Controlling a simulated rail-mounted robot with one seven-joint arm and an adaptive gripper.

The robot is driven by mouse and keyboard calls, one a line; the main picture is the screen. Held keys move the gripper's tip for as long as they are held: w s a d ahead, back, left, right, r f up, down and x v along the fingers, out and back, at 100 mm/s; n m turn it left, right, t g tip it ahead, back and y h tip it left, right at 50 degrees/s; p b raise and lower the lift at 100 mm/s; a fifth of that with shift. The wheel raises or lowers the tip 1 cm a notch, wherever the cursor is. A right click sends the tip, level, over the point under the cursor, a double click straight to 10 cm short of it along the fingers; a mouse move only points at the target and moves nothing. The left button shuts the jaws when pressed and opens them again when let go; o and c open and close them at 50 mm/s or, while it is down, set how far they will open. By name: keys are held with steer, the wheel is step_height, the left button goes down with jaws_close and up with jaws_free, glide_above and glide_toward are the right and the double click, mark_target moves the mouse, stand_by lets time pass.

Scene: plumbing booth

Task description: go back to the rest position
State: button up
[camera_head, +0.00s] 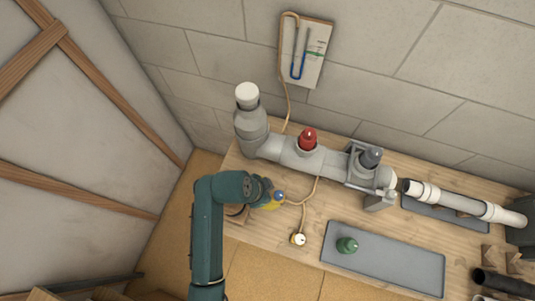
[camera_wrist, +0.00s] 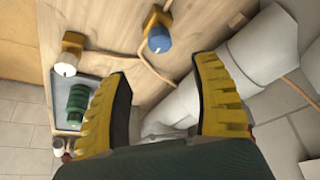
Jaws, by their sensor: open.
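My gripper (camera_head: 266,199) is at the left end of the wooden bench in the head view, at the end of my teal arm. In the wrist view its two yellow-padded fingers (camera_wrist: 164,80) stand wide apart, with nothing held between them. A blue-capped fitting (camera_head: 279,196) shows right beside the gripper in the head view. The same blue cap (camera_wrist: 160,40) appears beyond the fingers in the wrist view, apart from them. The finger tips are partly hidden in the head view.
A grey pipe assembly (camera_head: 280,151) with a red plug (camera_head: 307,139) runs along the bench behind the gripper. A white-capped fitting (camera_head: 299,239) stands in front on a cord. A grey tray (camera_head: 400,262) holds a green plug (camera_head: 347,245). A manometer board (camera_head: 314,62) hangs on the wall.

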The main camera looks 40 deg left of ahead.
steer(key=shift+v, duration=0.75)
